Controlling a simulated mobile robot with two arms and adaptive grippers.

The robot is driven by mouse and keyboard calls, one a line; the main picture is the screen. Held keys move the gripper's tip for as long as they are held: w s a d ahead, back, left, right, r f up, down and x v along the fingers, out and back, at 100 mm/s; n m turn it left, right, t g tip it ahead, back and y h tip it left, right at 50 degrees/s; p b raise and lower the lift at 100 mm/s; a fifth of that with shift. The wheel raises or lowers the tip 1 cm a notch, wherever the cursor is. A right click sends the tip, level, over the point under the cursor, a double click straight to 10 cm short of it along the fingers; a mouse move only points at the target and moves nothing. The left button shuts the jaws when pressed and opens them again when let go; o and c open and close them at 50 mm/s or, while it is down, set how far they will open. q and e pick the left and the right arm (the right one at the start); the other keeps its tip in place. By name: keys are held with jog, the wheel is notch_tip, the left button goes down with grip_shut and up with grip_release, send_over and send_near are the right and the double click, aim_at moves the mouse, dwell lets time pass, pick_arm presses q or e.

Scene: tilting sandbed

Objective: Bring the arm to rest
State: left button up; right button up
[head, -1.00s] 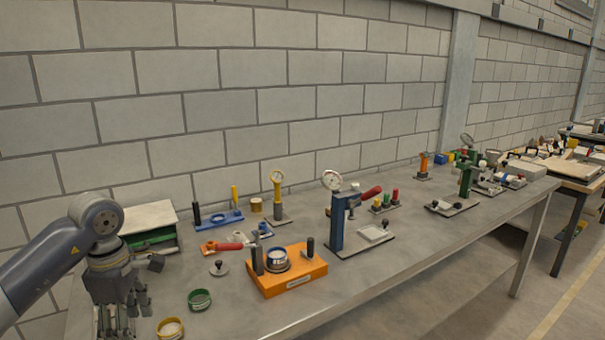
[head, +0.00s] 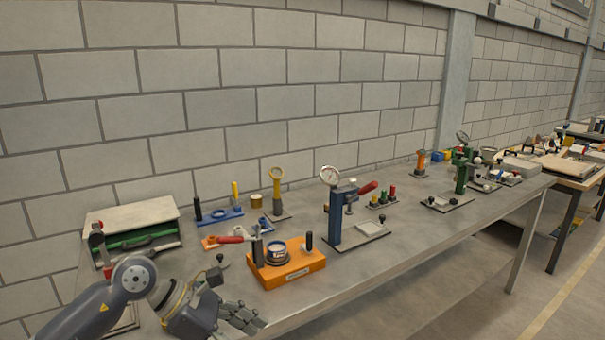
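My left arm comes in from the lower left of the head view. Its gripper (head: 240,318) is low over the front of the grey workbench (head: 375,268), pointing right, in front of the orange fixture (head: 290,270). Its dark fingers are bunched together in the picture and I cannot see anything held in them. How far they are apart is not clear. My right gripper is not in view.
A grey case with green inside (head: 140,238) stands at the bench's left end. The bench's front edge is close to my gripper.

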pick_arm(q)
jog(key=s+d+r+n+t+h, duration=0.2)
jog(key=d+r+n+h, duration=0.3)
jog(key=d+r+h, duration=0.4)
notch_tip(320, 180, up, 6)
jog(key=w+a+n+t, duration=0.2)
jog(key=n+t, duration=0.7)
jog(key=n, duration=0.2)
jog(key=w+a+f+n+t+y, duration=0.25)
jog(key=a+n+t+y, duration=0.4)
jog(key=n, duration=0.45)
jog(key=s+a+f+n+g+y, duration=0.1)
jog(key=a+f+n+y, duration=0.45)
jog(key=f+n, duration=0.25)
jog(key=s+a+f+n+g+y, duration=0.1)
jog(key=a+f+n+g+y, duration=0.1)
jog(key=a+f+n+y, duration=0.5)
jog(key=s+f+n+g+h, duration=0.1)
jog(key=s+f+n+g, duration=0.4)
jog(key=s+f, duration=0.55)
jog(key=s+f+n+g, duration=0.3)
jog(key=s+f+g, duration=0.45)
jog(key=s, duration=0.65)
notch_tip(320, 180, down, 27)
jog(key=s, duration=0.2)
jog(key=s+a+f+g, duration=0.2)
jog(key=s+f, duration=1.4)
jog(key=s, duration=0.1)
jog(key=shift+f, duration=0.2)
